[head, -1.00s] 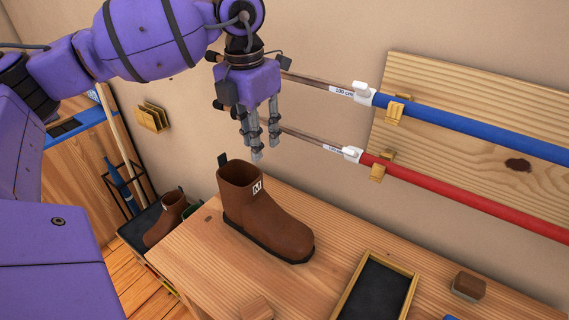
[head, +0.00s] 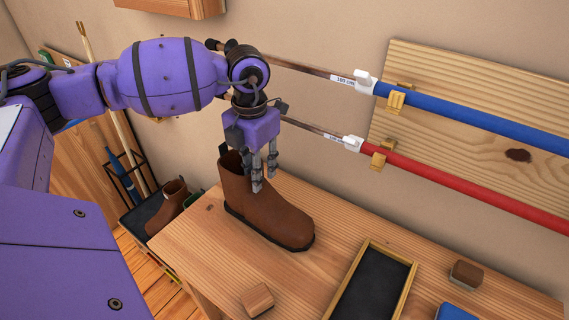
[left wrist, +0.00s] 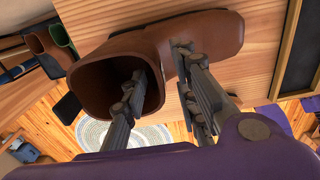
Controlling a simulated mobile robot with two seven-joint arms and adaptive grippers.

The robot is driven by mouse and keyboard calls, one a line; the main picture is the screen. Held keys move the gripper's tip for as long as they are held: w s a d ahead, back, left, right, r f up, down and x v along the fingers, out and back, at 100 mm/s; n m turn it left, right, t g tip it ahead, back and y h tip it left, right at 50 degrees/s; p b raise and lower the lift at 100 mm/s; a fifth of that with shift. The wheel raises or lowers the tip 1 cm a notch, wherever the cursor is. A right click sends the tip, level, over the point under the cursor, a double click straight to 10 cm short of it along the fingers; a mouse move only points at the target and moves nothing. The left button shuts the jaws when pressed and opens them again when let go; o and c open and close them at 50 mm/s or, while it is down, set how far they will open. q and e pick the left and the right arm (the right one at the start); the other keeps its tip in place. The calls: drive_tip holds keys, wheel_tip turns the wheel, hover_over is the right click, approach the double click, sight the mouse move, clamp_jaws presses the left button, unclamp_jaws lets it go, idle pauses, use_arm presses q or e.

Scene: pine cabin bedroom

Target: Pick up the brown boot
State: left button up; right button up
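The brown boot (head: 262,215) stands upright on the wooden bench, toe pointing to the lower right. It also shows in the left wrist view (left wrist: 212,30), its dark opening toward the left. Whether any finger touches the leather cannot be told. My right gripper is not in view.
The bench (head: 215,262) also bears a dark-bottomed tray (head: 408,290), a wooden block (head: 257,299), a brush-like block (head: 466,274) and a blue item (head: 458,312). Another brown boot (head: 172,207) stands lower left. Blue (head: 470,119) and red (head: 460,185) poles hang on the wall behind.

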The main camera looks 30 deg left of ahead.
use_arm(q)
drive_tip(key=shift+f, duration=0.35)
clamp_jaws()
drive_tip(key=shift+r, duration=0.1)
